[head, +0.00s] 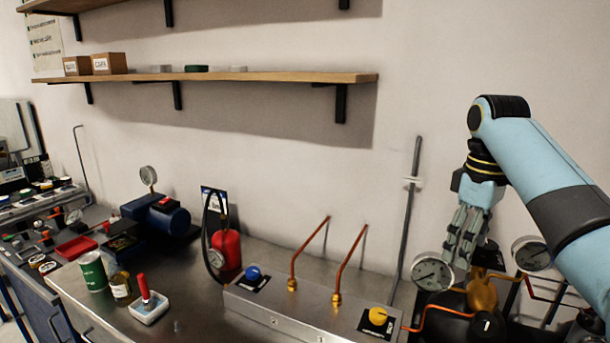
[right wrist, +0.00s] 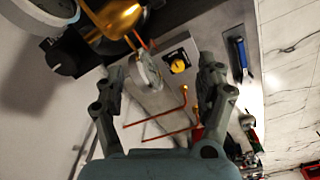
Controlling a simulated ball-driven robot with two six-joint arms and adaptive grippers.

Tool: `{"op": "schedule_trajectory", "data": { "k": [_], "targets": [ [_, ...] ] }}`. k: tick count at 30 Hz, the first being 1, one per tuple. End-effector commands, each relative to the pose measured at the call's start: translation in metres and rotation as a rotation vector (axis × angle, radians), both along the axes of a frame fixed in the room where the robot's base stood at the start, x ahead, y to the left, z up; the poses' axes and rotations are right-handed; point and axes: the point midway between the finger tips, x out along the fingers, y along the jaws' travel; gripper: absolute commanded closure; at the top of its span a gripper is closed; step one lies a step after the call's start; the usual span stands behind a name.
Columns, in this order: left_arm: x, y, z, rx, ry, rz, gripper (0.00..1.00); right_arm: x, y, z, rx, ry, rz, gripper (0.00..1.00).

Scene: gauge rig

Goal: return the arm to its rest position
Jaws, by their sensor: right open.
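My right arm comes in from the right in the head view, and its gripper (head: 462,248) hangs with the fingers down in front of the wall. The fingertips are beside a round white-faced gauge (head: 433,272) on the gauge rig. In the right wrist view my right gripper (right wrist: 163,75) has its two fingers wide apart. The gauge (right wrist: 148,70) shows between them, edge-on; I cannot tell whether a finger touches it. A second gauge (head: 531,254) stands to the right, close to my forearm. My left gripper is not in view.
A brass body (head: 482,294) and copper pipes lie below the gripper. A metal box with a yellow knob (head: 378,316), a blue knob (head: 253,273) and two upright copper tubes stands to the left. A grey rod (head: 408,215) rises nearby.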

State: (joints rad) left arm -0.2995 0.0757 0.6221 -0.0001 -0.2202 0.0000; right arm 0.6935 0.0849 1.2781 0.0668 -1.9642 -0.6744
Motion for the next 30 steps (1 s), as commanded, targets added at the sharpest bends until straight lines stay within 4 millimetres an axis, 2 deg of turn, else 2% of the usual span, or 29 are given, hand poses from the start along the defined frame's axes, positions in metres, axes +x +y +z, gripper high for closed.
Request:
{"op": "schedule_trajectory", "data": {
  "k": [8, 14, 17, 20, 22, 25, 30],
  "targets": [
    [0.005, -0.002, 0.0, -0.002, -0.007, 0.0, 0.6, -0.027, -0.003, -0.033, -0.016, -0.03, -0.063, 0.28],
    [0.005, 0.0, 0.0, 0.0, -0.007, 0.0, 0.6, -0.064, -0.004, -0.065, -0.028, -0.069, -0.137, 0.28],
    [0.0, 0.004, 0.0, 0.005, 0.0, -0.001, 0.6, -0.091, -0.005, -0.082, -0.035, -0.095, -0.183, 0.28],
    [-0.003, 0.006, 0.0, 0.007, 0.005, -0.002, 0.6, -0.128, -0.004, -0.098, -0.04, -0.131, -0.242, 0.28],
    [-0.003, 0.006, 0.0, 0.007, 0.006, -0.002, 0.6, -0.161, -0.004, -0.107, -0.04, -0.162, -0.292, 0.28],
    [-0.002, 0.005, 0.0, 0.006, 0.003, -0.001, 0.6, -0.204, -0.002, -0.111, -0.035, -0.204, -0.357, 0.28],
    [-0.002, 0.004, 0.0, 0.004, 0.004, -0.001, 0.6, -0.253, 0.002, -0.106, -0.019, -0.254, -0.432, 0.28]
  ]
}}
